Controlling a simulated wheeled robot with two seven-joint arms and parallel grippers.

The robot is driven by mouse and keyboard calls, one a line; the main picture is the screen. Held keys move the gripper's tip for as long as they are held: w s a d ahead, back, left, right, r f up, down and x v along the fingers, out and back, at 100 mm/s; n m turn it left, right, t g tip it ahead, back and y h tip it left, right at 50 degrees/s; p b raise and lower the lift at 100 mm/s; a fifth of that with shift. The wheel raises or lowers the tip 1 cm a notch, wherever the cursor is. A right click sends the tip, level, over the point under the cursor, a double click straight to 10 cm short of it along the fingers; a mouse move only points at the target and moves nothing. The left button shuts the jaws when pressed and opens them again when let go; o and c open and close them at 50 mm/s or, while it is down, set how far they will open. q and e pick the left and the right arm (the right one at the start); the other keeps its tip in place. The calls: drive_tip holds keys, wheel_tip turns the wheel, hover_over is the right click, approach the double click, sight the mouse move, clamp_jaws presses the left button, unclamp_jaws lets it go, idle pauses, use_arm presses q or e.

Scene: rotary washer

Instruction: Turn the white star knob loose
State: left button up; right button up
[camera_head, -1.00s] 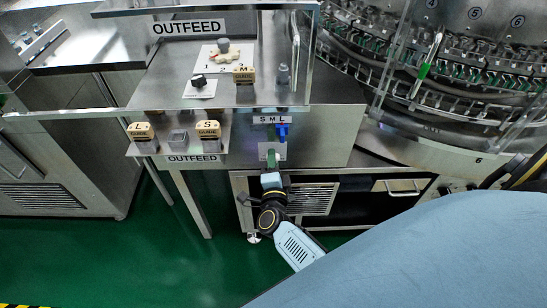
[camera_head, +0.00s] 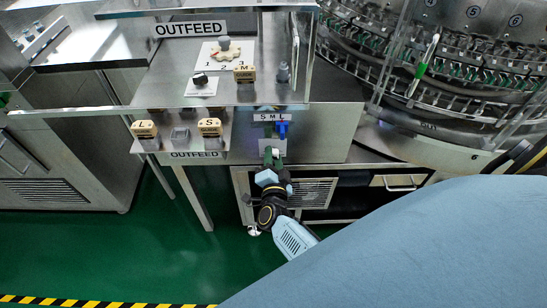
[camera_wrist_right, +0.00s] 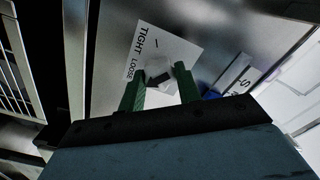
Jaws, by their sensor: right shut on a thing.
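A white plate marked TIGHT and LOOSE (camera_wrist_right: 190,45) is on the steel panel in the right wrist view. It also shows in the head view (camera_head: 265,145), below the S M L label. The pale knob (camera_wrist_right: 157,68) sits on this plate, between the green fingers of my right gripper (camera_wrist_right: 160,84). The gripper is shut on the knob; its star outline is mostly hidden. In the head view my right gripper (camera_head: 272,158) reaches up to the plate from below and covers the knob. My left gripper is not in view.
A blue part (camera_head: 282,129) is just above the plate, beside the S M L label (camera_head: 271,117). The outfeed shelf (camera_head: 180,146) with guide blocks juts out at left. A dial plate with a beige star-shaped piece (camera_head: 224,55) is above. The rotary machine (camera_head: 450,85) stands at right.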

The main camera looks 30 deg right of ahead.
drive_tip(key=o, duration=1)
drive_tip(key=shift+c, duration=0.2)
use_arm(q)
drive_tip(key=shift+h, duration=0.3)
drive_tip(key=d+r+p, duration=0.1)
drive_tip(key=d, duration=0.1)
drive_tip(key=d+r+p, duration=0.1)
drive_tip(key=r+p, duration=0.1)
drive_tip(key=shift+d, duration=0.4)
use_arm(e)
drive_tip(key=v, duration=1.3)
drive_tip(key=shift+s, duration=0.25)
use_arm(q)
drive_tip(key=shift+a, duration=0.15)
